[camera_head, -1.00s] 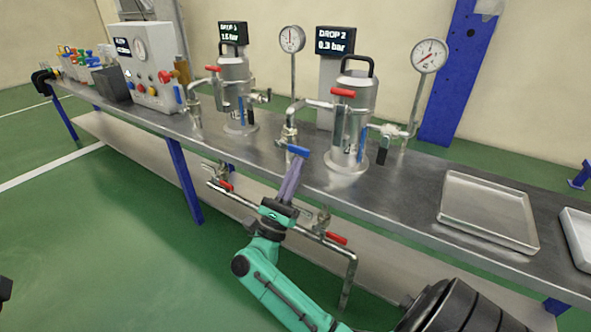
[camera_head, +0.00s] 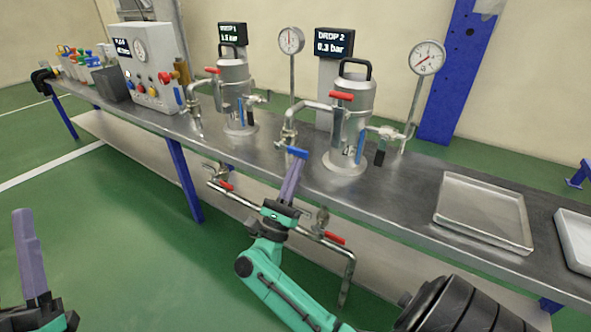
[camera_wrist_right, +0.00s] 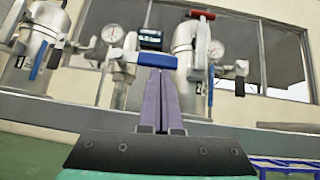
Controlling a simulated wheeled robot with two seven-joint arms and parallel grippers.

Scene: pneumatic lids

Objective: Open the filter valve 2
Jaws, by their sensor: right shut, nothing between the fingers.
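The right-hand metal filter vessel (camera_head: 350,125), below the display (camera_head: 333,43) reading DROP 2 and 0.3 bar, stands on the bench. A blue lever handle (camera_head: 297,152) sits crosswise on the valve (camera_head: 288,135) at its left. My right gripper (camera_head: 294,166) is shut and empty, its purple fingertips right at the blue handle. In the right wrist view the closed fingers (camera_wrist_right: 158,75) end just under the blue handle (camera_wrist_right: 156,59); I cannot tell whether they touch it. My left gripper (camera_head: 25,215) shows at the lower left, away from the bench; its jaw opening cannot be seen.
The DROP 1 vessel (camera_head: 235,90) and a control box (camera_head: 152,70) stand further left. A pipe with red handles (camera_head: 334,238) runs below the bench's front edge. Metal trays (camera_head: 485,212) lie at the right. A gauge (camera_head: 427,58) stands on a thin stem.

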